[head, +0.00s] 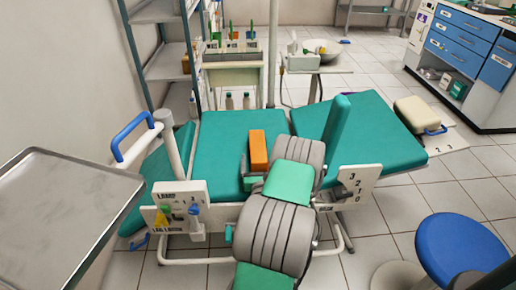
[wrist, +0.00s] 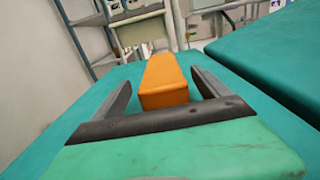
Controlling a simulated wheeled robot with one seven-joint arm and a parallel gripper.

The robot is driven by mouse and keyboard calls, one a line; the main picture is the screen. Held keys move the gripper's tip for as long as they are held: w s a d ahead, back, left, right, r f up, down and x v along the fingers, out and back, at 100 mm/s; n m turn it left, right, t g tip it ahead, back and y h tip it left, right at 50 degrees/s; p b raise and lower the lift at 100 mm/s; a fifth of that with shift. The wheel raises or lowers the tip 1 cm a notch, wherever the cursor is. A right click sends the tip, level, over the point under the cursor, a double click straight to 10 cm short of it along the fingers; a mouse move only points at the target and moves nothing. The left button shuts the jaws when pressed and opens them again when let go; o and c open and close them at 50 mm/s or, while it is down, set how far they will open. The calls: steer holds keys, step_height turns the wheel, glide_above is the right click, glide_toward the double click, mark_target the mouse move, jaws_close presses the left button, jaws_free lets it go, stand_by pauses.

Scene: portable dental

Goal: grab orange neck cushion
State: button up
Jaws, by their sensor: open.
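The orange neck cushion (head: 258,150) is a block-shaped pad on the green seat of the dental chair (head: 215,135). In the wrist view the cushion (wrist: 164,82) lies lengthwise away from me, with its near end between my gripper's two dark fingers. My gripper (wrist: 161,80) is open around it, with a visible gap on each side, so the fingers do not seem to touch it. In the head view my arm reaches over the chair from below and hides the near side of the cushion and most of my gripper.
A metal tray (head: 60,205) stands at the left, near a blue-handled post (head: 135,135). An upright green panel (head: 338,120) rises right of the cushion. A blue stool (head: 462,248) is at the lower right. A shelf (head: 165,70) stands behind at the left.

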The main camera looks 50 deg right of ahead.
mark_target(258, 149)
steer(key=shift+r+p+x, duration=0.15)
steer(key=shift+p+x, duration=0.85)
steer(key=shift+x, duration=0.05)
steer(key=shift+r+p+x, duration=0.15)
steer(key=shift+p+x, duration=0.85)
steer(key=shift+x, duration=0.1)
steer(key=shift+w+d+f, duration=0.25)
steer(key=shift+d, duration=0.2)
steer(key=shift+c, duration=0.3)
steer(key=c, duration=1.3)
steer(key=shift+c, duration=0.8)
steer(key=shift+r, duration=0.15)
steer(key=shift+c, duration=0.2)
